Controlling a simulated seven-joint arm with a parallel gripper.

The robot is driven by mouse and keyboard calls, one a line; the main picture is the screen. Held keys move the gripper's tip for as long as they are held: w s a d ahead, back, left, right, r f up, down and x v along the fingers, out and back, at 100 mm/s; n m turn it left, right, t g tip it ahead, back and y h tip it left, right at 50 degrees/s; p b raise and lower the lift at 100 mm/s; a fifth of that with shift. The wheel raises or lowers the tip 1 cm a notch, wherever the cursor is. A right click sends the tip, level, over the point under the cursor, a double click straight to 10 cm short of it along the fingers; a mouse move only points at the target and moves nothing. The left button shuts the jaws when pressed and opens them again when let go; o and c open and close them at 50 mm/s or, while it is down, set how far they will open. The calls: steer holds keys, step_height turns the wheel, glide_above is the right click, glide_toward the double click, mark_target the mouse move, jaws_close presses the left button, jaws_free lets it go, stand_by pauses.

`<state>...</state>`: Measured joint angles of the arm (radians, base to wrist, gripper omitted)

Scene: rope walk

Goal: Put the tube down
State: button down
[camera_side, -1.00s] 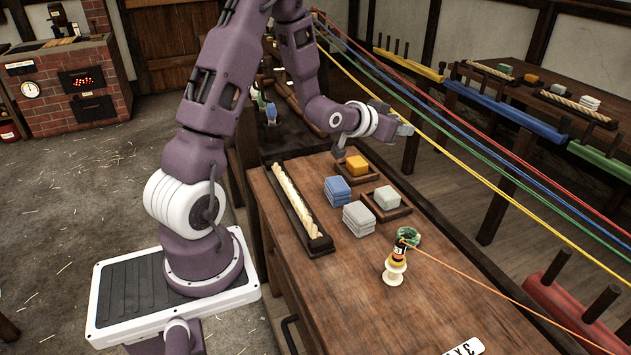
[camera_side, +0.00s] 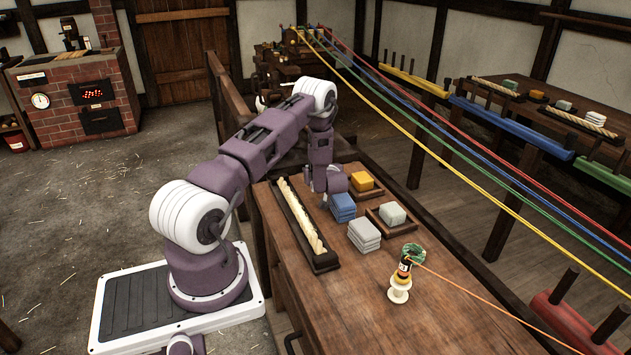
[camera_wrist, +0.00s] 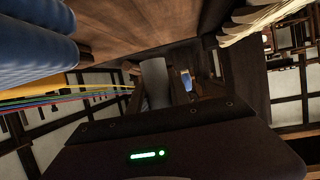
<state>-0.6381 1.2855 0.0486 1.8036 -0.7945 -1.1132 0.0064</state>
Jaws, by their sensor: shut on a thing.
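My gripper (camera_wrist: 168,90) is shut, low over the workbench (camera_side: 375,325) between the long rope tray and the blue stack. In the side view my wrist hides its fingertips. In the wrist view a smooth grey upright shape stands beyond the dark palm, with a small pale blue patch to its right. I cannot tell clearly which part of this is the tube and which is a finger. Whether the tube touches the bench cannot be seen.
A rope tray (camera_side: 325,264) lies left of my gripper. Blue (camera_side: 343,208) and grey (camera_side: 364,236) stacks, a yellow block (camera_side: 362,181) and a pale block (camera_side: 392,213) stand close by on the right. A spool (camera_side: 400,289) stands nearer the front.

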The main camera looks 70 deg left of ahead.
steer(key=shift+f, duration=1.6)
steer(key=shift+f, duration=0.35)
steer(key=shift+f, duration=0.25)
steer(key=c, duration=1.2)
jaws_free()
steer(key=shift+d+f, duration=0.15)
